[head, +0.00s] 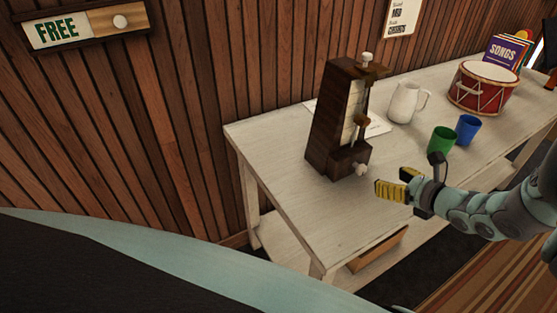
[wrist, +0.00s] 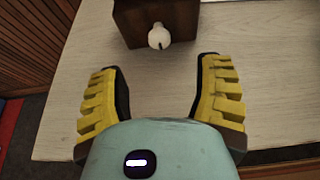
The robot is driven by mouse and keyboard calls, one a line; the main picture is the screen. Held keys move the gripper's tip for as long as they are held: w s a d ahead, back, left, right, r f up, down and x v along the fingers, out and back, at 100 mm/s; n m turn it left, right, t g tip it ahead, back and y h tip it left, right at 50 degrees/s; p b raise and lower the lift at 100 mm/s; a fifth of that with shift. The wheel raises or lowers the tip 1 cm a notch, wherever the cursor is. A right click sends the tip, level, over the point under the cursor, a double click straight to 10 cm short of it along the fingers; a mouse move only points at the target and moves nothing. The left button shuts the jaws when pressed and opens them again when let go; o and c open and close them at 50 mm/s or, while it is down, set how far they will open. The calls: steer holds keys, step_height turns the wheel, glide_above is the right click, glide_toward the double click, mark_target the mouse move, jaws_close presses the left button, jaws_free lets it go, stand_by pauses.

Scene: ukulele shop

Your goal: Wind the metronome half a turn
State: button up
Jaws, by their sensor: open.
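The metronome (head: 330,125) is a tall dark brown wooden block standing upright on the white table. Its pale winding key (head: 361,169) sticks out low on the side facing my gripper. In the wrist view the metronome base (wrist: 138,28) is at the top, with the key (wrist: 158,36) ahead of the space between my fingers. My gripper (head: 392,181) has yellow ribbed fingers and is just right of the key, apart from it. It also shows in the wrist view (wrist: 161,97), open and empty. The upper metronome is cut off there.
On the white table (head: 285,130), a white pitcher (head: 402,103), green cup (head: 441,140), blue cup (head: 467,129) and red drum (head: 482,88) stand right of the metronome. A paper (head: 378,127) lies behind it. The front left tabletop is clear. A wooden wall stands behind.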

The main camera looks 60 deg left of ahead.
steer(key=shift+s+d+r, duration=0.1)
steer(key=shift+d+r, duration=0.15)
steer(key=shift+d, duration=0.45)
